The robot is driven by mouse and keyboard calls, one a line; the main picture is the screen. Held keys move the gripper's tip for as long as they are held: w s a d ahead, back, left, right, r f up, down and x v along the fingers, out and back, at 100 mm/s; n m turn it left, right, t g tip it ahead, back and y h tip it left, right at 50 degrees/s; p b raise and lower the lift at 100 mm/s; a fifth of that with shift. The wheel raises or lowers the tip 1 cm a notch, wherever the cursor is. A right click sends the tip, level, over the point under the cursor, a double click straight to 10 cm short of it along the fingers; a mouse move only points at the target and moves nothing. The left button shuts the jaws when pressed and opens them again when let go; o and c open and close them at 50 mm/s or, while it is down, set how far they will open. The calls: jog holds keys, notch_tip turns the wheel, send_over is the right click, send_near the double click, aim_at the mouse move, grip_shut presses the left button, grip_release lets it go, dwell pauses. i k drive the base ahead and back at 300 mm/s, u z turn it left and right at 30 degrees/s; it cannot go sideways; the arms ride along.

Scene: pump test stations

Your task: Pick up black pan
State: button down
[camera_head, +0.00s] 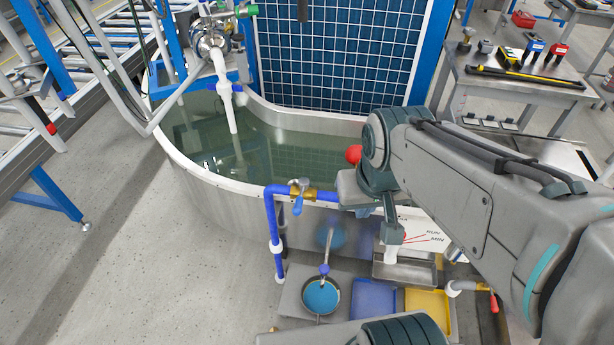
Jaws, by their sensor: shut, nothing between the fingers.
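The black pan (320,297) sits low in front of the steel tank, left of a blue tray. It is round, with a dark rim and a blue inside. My gripper (391,236) points down at the end of my arm, in front of the tank's rim. It is to the right of the pan and farther back, apart from it. It looks shut and empty. Its fingertips are small and partly hard to make out.
A blue tray (374,299) and a yellow tray (428,301) lie right of the pan. A blue pipe with a brass valve (300,190) rises left of it. A metal basin (405,270) is below my gripper. The water tank (215,205) stands behind.

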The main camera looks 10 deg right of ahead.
aim_at(317, 301)
jog(key=u, duration=0.05)
jog(key=k, duration=2.35)
jog(key=z, duration=0.2)
jog(key=i, duration=0.5)
jog(key=u, duration=0.15)
